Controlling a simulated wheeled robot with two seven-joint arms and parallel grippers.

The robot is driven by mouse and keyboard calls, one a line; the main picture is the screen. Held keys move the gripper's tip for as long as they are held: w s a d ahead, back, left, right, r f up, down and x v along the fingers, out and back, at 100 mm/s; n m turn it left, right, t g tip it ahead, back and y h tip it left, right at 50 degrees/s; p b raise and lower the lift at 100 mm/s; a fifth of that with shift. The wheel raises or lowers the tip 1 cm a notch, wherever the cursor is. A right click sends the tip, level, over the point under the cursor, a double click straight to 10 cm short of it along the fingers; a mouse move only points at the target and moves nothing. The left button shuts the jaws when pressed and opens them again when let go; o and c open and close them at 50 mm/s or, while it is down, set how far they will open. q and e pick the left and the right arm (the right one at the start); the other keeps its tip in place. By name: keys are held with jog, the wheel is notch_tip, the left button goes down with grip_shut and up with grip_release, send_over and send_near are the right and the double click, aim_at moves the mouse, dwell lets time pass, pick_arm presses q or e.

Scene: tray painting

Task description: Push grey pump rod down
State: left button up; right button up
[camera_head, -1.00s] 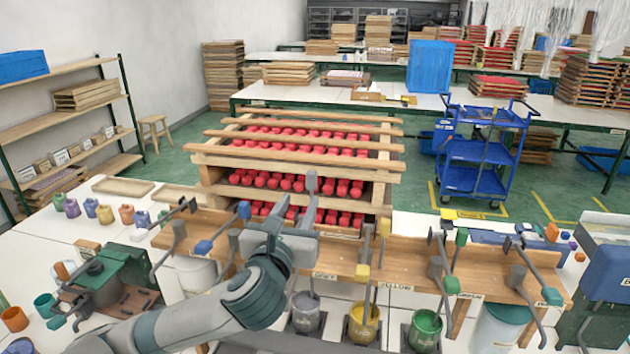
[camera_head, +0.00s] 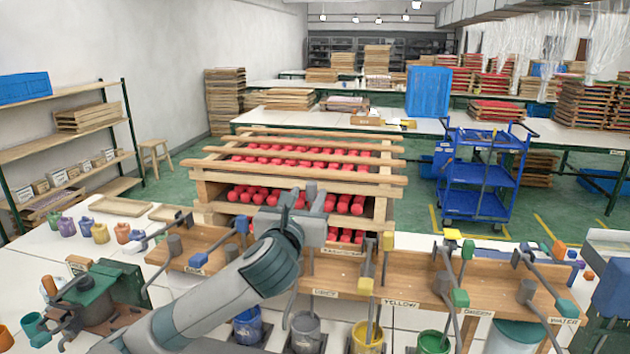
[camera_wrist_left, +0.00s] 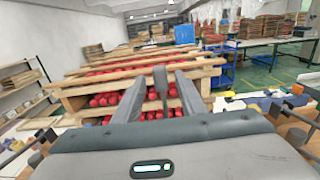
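The grey pump rod (camera_head: 311,190) stands upright, its grey top showing above the wooden pump bench; its lower part is partly hidden by my gripper. A grey pot (camera_head: 305,330) stands below it, by the GREY label (camera_head: 325,293). My left gripper (camera_head: 302,204) is at the rod's upper part, reaching in from the left. In the left wrist view the fingers (camera_wrist_left: 160,98) are apart, with the grey rod (camera_wrist_left: 160,82) between them and gaps seen on both sides. Whether a finger touches the rod I cannot tell. My right gripper is not in view.
The green pot (camera_head: 433,342) is further right. The blue pot (camera_head: 248,325) is left of the grey one. A wooden rack (camera_head: 300,180) of red pieces stands close behind.

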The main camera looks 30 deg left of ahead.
pick_arm(q)
jog(key=p+x, duration=0.2)
jog(key=x, duration=0.6)
grip_shut()
